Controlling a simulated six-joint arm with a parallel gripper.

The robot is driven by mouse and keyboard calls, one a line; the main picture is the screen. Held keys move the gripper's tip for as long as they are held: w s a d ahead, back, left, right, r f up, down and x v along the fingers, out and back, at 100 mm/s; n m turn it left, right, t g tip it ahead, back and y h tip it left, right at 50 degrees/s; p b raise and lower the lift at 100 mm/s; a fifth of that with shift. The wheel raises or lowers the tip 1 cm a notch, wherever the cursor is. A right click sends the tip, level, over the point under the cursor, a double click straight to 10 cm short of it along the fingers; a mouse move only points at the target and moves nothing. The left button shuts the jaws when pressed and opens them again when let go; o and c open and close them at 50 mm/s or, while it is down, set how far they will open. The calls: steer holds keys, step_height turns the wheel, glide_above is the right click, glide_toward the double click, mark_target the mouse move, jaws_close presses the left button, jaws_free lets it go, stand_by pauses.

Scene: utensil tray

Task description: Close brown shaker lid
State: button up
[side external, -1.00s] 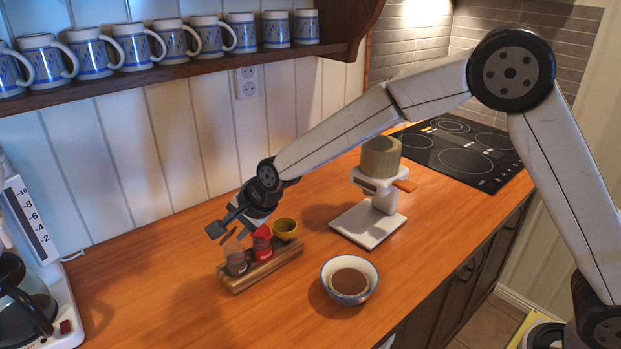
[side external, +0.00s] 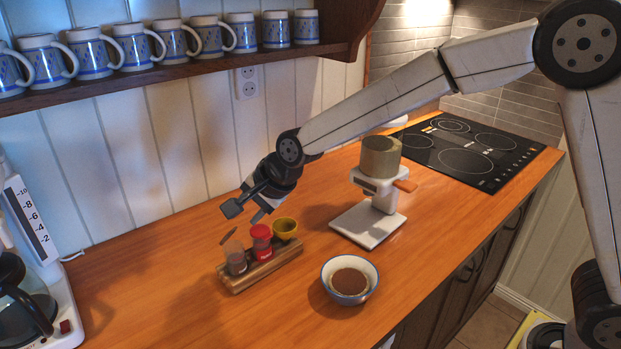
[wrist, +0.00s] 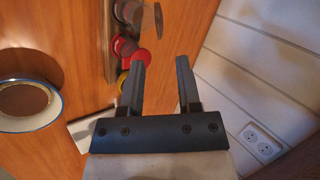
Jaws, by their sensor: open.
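The brown shaker (side external: 236,262) stands upright at the left end of a wooden rack (side external: 262,272). Its lid (side external: 229,235) is open, tilted up above the rim. In the wrist view the brown shaker (wrist: 130,12) is at the top, with the round lid (wrist: 158,20) beside it. My gripper (side external: 245,212) is open and empty above the rack, higher than the lid and apart from it. In the wrist view its two fingers (wrist: 160,58) are spread with nothing between them.
A red shaker (side external: 261,242) with its red lid and a yellow cup-like container (side external: 285,229) share the rack. A bowl of brown contents (side external: 350,279) stands in front right. A white grinder-like stand (side external: 374,215) is behind right. The counter left of the rack is clear.

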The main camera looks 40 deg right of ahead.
steer(key=shift+s+d+r, duration=0.2)
steer(key=shift+s+r, duration=0.2)
steer(key=shift+r, duration=0.15)
steer(key=o, duration=0.3)
steer(key=shift+o, duration=0.2)
step_height(320, 180, up, 5)
steer(key=n+t+y, duration=0.5)
steer(key=n+t, duration=0.5)
steer(key=n, duration=0.8)
glide_toward(234, 230)
steer(key=x, duration=0.4)
steer(key=shift+w+a+r, duration=0.1)
steer(key=shift+w, duration=0.1)
